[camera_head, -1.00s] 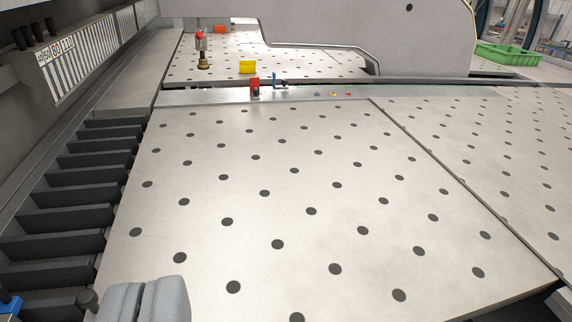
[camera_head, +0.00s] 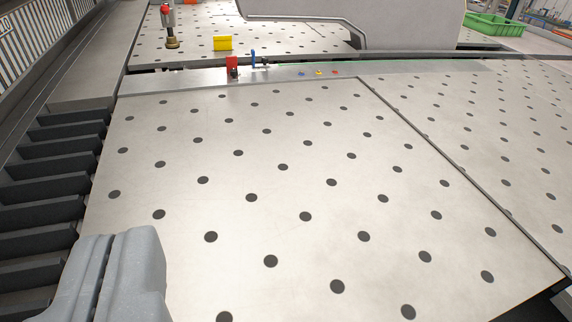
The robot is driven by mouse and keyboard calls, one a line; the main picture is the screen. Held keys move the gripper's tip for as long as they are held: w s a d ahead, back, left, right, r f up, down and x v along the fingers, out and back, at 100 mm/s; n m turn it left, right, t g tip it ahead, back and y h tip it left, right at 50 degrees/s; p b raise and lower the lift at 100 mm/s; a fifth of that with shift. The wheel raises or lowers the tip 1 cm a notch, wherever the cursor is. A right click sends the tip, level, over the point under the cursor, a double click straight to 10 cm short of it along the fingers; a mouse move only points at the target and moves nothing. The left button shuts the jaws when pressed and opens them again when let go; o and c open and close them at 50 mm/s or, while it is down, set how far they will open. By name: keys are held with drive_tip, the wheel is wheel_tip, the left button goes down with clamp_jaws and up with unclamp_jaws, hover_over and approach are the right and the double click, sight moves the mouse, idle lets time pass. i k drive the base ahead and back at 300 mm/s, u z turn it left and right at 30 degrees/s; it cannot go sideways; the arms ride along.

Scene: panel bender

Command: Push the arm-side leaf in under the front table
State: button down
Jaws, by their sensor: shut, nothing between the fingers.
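A large pale metal leaf (camera_head: 290,188) with dark round holes fills the middle of the view and lies flat. I cannot tell for sure that it is the arm-side leaf. A seam (camera_head: 440,150) parts it from the front table section (camera_head: 500,120) on the right, with a similar holed top. My gripper (camera_head: 112,245) shows as two grey fingers side by side at the lower left, shut and empty. It appears over the leaf's left edge; I cannot tell whether it touches. It hides that near left corner.
Dark slats (camera_head: 50,170) run along the left. A metal strip (camera_head: 200,78) at the back carries a red block (camera_head: 232,66) and a blue lever (camera_head: 253,57). Behind stand a yellow block (camera_head: 222,43) and a red-topped post (camera_head: 169,25). A green crate (camera_head: 490,25) sits far right.

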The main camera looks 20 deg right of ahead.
sight(312, 201)
drive_tip(key=k, duration=1.25)
drive_tip(key=z, duration=0.4)
drive_tip(key=i, duration=1.7)
drive_tip(key=u, duration=0.55)
